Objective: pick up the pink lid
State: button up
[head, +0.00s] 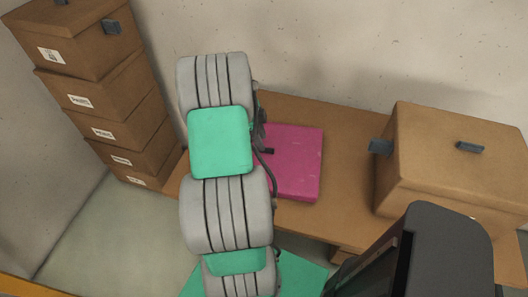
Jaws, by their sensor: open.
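The pink lid (298,165) is a flat, square, magenta panel on the brown table (345,125). It lies right of my arm's grey and green links in the head view. My arm covers its left part. A small dark tab shows near its visible left side. My gripper is not in view, so where its fingers are relative to the lid cannot be told.
A closed brown box (440,165) with dark handles stands on the table to the right. A stack of several labelled brown boxes (85,75) stands at the left. A pale wall (340,45) is behind the table. Bare tabletop shows between the lid and the right box.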

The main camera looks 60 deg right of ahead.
jog(key=x, duration=0.3)
jog(key=shift+a+f, duration=0.1)
jog(key=shift+f, duration=0.25)
grip_shut()
jog(key=shift+r, duration=0.1)
